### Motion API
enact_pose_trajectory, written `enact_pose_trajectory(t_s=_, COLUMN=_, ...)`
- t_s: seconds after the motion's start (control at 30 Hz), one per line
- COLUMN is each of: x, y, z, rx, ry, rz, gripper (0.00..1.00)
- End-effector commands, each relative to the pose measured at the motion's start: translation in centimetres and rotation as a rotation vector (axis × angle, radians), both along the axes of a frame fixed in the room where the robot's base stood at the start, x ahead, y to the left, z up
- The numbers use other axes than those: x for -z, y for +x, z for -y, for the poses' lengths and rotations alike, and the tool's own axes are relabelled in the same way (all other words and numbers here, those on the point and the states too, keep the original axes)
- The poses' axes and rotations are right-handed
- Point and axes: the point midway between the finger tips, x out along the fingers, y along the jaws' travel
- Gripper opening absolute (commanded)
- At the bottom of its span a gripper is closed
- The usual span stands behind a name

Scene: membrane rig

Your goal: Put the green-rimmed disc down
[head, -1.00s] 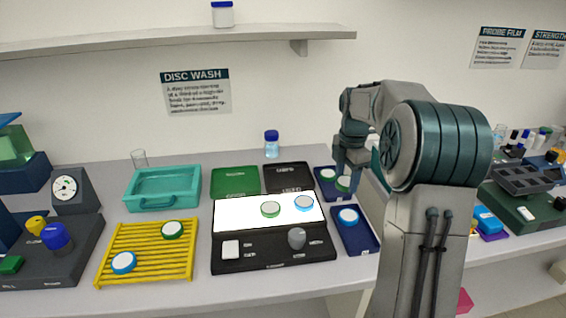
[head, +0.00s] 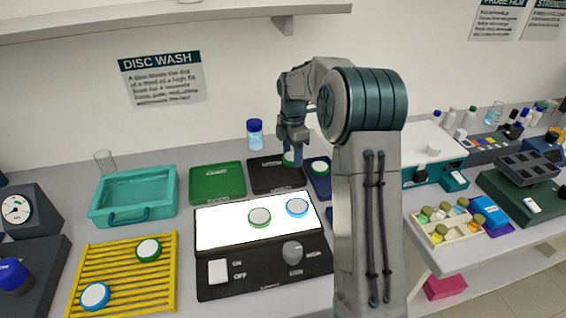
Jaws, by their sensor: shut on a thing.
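My gripper (head: 294,156) is shut on a green-rimmed disc (head: 289,159), mostly hidden behind the fingers. It is over the back right part of the black tray (head: 272,181); I cannot tell the exact height. Another green-rimmed disc (head: 319,167) lies in the small navy tray (head: 322,187) to the right. On the lit white panel (head: 225,227) lie a green-rimmed disc (head: 259,218) and a blue-rimmed disc (head: 297,208). The yellow rack (head: 122,272) bears a green-rimmed disc (head: 148,250) and a blue-rimmed disc (head: 95,296).
An empty green tray (head: 217,183) stands left of the black one, then a teal basin (head: 133,195). A blue-capped bottle (head: 255,136) stands behind the trays. My arm hides part of the bench on the right.

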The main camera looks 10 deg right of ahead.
Motion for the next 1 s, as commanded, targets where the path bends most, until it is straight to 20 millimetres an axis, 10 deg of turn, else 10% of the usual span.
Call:
enact_pose_trajectory(t_s=0.97, x=6.1, y=1.5, z=-2.1, rx=0.002, ry=0.0, rz=0.0, gripper=0.31)
enact_pose_trajectory(t_s=1.0, x=6.0, y=1.6, z=-2.1, rx=0.002, ry=-0.001, rz=0.0, gripper=0.64)
